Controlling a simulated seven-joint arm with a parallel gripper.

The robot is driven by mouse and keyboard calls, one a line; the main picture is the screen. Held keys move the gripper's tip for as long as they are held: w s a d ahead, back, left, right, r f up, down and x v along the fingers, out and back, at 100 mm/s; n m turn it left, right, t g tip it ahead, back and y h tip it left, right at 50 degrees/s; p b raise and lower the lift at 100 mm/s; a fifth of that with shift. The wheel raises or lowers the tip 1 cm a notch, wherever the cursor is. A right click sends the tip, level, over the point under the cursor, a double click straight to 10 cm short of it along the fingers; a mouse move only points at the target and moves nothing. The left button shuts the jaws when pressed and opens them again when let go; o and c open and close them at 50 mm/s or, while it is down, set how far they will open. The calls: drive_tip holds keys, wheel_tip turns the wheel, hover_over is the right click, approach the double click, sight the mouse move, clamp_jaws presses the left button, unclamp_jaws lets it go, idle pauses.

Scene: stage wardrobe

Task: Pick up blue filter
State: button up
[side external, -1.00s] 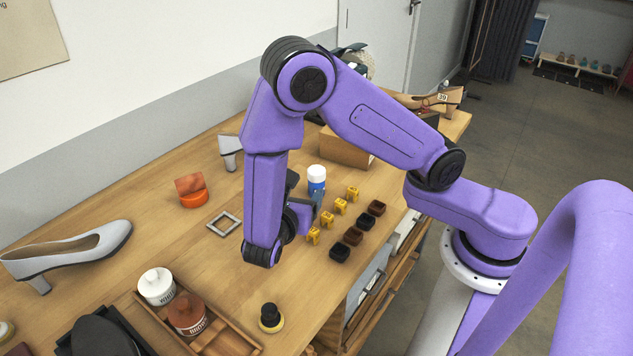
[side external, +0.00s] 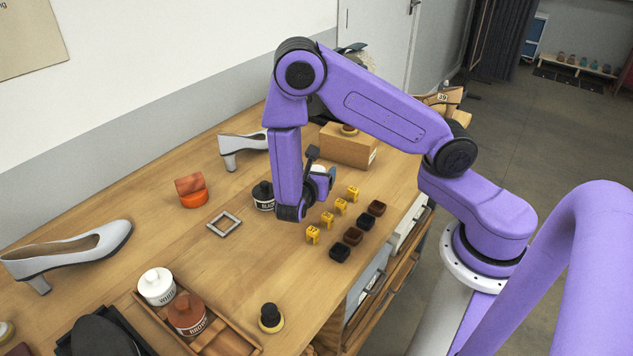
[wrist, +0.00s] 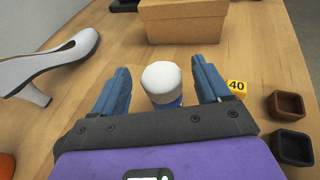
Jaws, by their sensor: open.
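A small blue container with a white cap (wrist: 161,78) stands upright on the table; I see no other loose blue thing that looks like a filter. My gripper (wrist: 161,70) is open, with one blue finger on each side of the cap and gaps showing on both sides. In the side external view, my wrist and fingers (side external: 331,178) hide most of the container, and only a bit of the white cap (side external: 318,169) shows. How far the fingertips reach down around it, I cannot tell.
A cardboard box (wrist: 186,20) stands just beyond. Yellow numbered tags (side external: 327,219) and dark small cups (side external: 353,236) line the right. A black-labelled jar (side external: 263,197) is close to my wrist's left.

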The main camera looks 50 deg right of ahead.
sight(318, 168)
drive_tip(key=shift+x, duration=1.55)
drive_tip(key=c, duration=1.1)
drive_tip(key=shift+o, duration=0.2)
drive_tip(key=shift+r, duration=0.15)
drive_tip(key=shift+r, duration=0.45)
drive_tip(key=s+a+r, duration=0.2)
drive_tip(key=s+r, duration=0.9)
drive_tip(key=s, duration=0.2)
drive_tip(key=shift+s+r, duration=0.4)
